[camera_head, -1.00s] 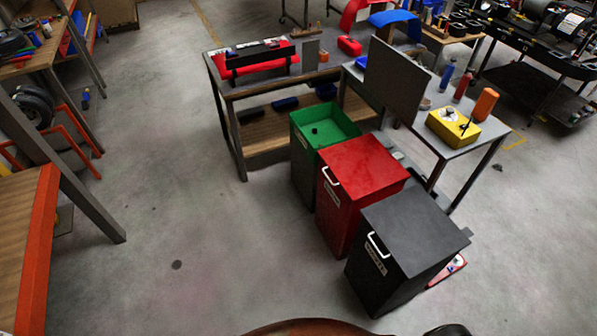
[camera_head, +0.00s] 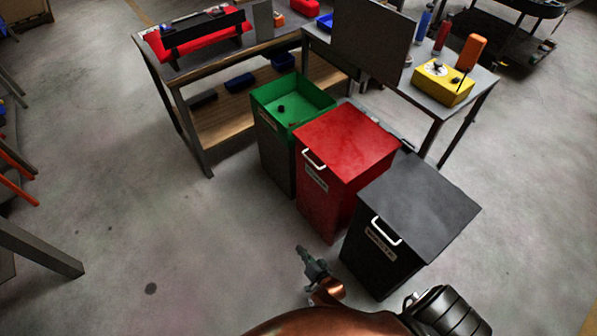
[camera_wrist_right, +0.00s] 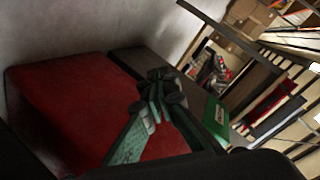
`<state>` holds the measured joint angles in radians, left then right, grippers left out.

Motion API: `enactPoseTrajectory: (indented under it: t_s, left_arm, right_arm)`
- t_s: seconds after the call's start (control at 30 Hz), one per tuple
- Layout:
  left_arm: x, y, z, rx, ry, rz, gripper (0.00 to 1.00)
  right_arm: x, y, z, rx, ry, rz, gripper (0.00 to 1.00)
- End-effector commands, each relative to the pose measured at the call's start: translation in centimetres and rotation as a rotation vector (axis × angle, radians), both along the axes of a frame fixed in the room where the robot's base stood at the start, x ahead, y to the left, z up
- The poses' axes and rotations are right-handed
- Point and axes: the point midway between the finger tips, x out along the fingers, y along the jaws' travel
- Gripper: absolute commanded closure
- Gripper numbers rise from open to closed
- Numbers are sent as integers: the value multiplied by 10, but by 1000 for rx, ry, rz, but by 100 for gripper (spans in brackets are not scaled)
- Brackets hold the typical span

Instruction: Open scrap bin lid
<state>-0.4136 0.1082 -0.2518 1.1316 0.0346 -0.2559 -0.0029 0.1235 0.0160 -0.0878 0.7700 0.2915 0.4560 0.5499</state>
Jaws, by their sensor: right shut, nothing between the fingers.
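Three bins stand in a row in the head view. The black bin (camera_head: 390,265) and the red bin (camera_head: 322,208) have flat lids, both shut, with white handles at their front edges. The green bin (camera_head: 270,148) is open at the top, with a small dark item inside. Labels are too small to read, so I cannot tell which bin is for scrap. My right gripper (camera_head: 308,257) is shut and empty, in front of the red bin and left of the black one. In the right wrist view its fingers (camera_wrist_right: 155,95) show before a red surface (camera_wrist_right: 65,105). My left gripper is not seen.
A table (camera_head: 170,75) with a lower wooden shelf stands behind the green bin. Another table (camera_head: 480,75), with a yellow box (camera_head: 443,82) and bottles, stands behind the other bins. The floor left of the bins is clear.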

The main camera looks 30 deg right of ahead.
Motion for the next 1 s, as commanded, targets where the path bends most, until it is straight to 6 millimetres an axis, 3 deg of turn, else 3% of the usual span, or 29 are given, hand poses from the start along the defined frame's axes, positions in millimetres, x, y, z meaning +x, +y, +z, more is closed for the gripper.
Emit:
enactPoseTrajectory:
  t_s: [0.03, 0.1, 0.2, 0.33, 0.5, 0.7, 0.83, 1.0]
  left_arm:
    - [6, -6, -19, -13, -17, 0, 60]
    - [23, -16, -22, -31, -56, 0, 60]
    - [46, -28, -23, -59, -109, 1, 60]
    - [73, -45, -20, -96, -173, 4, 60]
    - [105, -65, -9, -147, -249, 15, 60]
    - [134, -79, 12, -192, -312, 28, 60]
    - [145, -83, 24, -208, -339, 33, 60]
    - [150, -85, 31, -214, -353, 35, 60]
  right_arm:
    - [47, 4, 7, 96, -133, -62, 100]
    - [100, 2, 46, 241, -328, -147, 100]
    - [155, -5, 100, 455, -603, -244, 100]
    - [195, -19, 160, 742, -960, -337, 100]
    - [204, -38, 203, 1095, -1413, -402, 100]
    - [189, -46, 212, 1369, -1819, -412, 100]
    - [180, -46, 212, 1450, -1962, -404, 100]
    - [176, -46, 216, 1479, -2021, -396, 100]
